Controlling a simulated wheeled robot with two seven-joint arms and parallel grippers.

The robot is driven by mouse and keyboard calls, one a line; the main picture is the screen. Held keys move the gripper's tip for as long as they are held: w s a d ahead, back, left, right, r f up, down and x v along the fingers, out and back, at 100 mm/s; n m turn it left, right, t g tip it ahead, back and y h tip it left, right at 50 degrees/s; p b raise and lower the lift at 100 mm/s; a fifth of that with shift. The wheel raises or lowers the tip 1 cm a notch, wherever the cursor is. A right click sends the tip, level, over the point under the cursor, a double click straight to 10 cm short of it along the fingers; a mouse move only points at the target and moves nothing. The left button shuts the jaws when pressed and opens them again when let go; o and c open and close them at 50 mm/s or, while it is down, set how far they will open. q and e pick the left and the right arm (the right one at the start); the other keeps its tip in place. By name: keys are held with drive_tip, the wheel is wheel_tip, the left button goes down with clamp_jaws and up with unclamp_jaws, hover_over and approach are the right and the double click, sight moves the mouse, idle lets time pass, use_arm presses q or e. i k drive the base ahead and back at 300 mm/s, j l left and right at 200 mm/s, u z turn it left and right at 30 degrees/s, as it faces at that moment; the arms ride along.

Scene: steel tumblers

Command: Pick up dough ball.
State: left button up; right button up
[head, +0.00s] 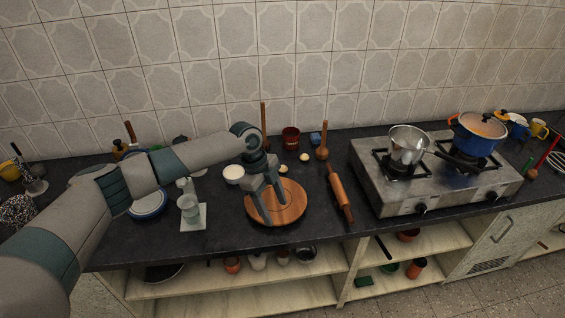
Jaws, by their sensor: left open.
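Two small pale balls that look like dough show behind the round wooden board (296,211): one dough ball (283,169) close to the board's back edge, another (304,157) a little farther back and right. My left gripper (275,211) is open, fingers pointing down over the left and middle of the board. The balls are behind and right of its fingers, apart from them. I see nothing between the fingers. Whether the fingertips touch the board I cannot tell. My right gripper is out of view.
A rolling pin (340,191) lies right of the board, with a steel stove (435,187) beyond it. A brown cup (290,138) stands behind. Dark counter is clear in front.

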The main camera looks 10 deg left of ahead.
sight(284, 168)
drive_tip(key=i+j, duration=0.15)
drive_tip(key=i, duration=0.25)
drive_tip(key=i+j, duration=0.15)
drive_tip(key=i, duration=0.25)
drive_tip(key=i+j, duration=0.2)
drive_tip(key=i, duration=0.2)
